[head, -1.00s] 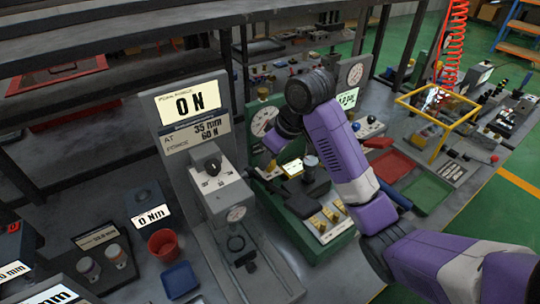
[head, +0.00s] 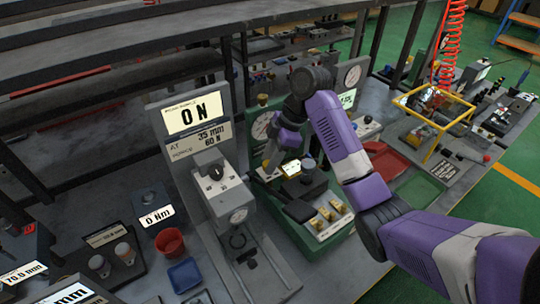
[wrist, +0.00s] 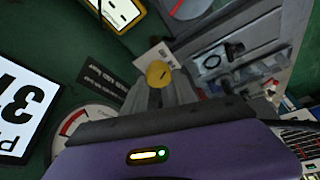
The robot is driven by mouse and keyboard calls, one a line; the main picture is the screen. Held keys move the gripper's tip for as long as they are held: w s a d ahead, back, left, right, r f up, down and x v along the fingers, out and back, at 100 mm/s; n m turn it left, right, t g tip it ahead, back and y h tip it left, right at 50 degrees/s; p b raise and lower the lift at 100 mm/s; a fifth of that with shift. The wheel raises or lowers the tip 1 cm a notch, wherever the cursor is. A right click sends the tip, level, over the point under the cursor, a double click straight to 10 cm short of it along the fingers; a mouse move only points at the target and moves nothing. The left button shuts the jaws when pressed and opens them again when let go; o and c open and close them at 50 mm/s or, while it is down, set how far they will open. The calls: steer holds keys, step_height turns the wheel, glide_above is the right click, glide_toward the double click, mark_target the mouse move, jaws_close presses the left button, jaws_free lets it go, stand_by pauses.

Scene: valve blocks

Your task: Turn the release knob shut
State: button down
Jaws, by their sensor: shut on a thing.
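The release knob is a round brass-yellow knob with a dark slot, seen in the wrist view (wrist: 158,73) between my grey fingertips. My gripper (wrist: 160,92) is shut on it. In the head view my gripper (head: 271,153) reaches down from the purple arm to the left side of the green valve station (head: 323,243). There the knob is small and mostly hidden by my fingers. A dark label plate and a white one lie beside the knob in the wrist view. The knob's turn angle is hard to read.
A dial gauge (head: 262,126) stands on the green panel close behind my gripper. Red and green trays lie right.

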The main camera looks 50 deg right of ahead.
steer(key=shift+n+g+p, duration=0.3)
steer(key=shift+n, duration=0.3)
steer(key=c, duration=1)
jaws_free()
steer(key=p+v, duration=0.2)
steer(key=v, duration=0.5)
steer(key=shift+d+r, duration=0.25)
steer(key=shift+r, duration=0.1)
steer(key=shift+s+f, duration=0.1)
steer(key=shift+s, duration=0.1)
